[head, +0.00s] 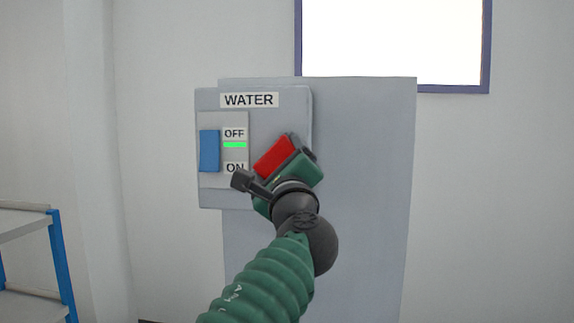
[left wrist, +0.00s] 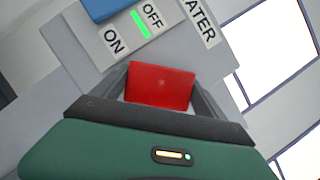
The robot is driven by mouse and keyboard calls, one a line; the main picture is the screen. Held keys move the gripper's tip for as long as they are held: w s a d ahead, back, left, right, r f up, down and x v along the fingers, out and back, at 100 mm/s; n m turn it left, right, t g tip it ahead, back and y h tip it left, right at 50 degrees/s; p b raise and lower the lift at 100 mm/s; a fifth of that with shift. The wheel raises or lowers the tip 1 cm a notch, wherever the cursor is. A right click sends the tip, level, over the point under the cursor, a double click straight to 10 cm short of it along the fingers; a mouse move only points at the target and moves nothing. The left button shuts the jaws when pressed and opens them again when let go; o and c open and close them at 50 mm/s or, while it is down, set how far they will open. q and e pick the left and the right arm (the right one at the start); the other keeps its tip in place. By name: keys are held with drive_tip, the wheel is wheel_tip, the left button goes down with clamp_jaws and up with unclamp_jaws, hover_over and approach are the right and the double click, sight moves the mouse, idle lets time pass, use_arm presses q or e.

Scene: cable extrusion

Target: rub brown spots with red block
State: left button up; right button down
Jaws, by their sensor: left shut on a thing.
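The red block (head: 274,156) is held in my left gripper (head: 292,150), in front of the grey panel marked WATER. In the left wrist view the red block (left wrist: 161,86) sits between the two dark fingers of my left gripper (left wrist: 163,90). The gripper is shut on it. I cannot tell whether the block touches the panel behind it. No brown spots show in either view; the block and gripper hide part of the panel. My right gripper is not in view.
The WATER panel (head: 258,99) has a blue switch (head: 209,151) beside OFF and ON labels, with a green bar under OFF. It is mounted on a tall grey board (head: 365,200). A blue-legged shelf (head: 62,265) stands at the left. A bright window (head: 392,40) is above right.

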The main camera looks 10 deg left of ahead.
use_arm(q)
drive_tip(key=shift+a, duration=0.9)
drive_tip(key=shift+a+b, duration=0.2)
drive_tip(key=shift+b, duration=0.1)
drive_tip(key=shift+d+r, duration=0.1)
drive_tip(key=shift+d+r+p, duration=0.1)
drive_tip(key=shift+r+p, duration=0.2)
drive_tip(key=shift+r, duration=0.3)
drive_tip(key=shift+f, duration=0.1)
drive_tip(key=shift+d, duration=0.35)
drive_tip(key=shift+d+f+p, duration=0.2)
drive_tip(key=shift+d+p, duration=0.1)
drive_tip(key=shift+d, duration=0.2)
drive_tip(key=d, duration=0.4)
drive_tip(key=shift+d+p, duration=0.3)
drive_tip(key=shift+d, duration=0.25)
drive_tip(key=a+b, duration=0.1)
drive_tip(key=a, duration=0.4)
drive_tip(key=shift+a+b, duration=0.5)
drive_tip(key=shift+a, duration=0.55)
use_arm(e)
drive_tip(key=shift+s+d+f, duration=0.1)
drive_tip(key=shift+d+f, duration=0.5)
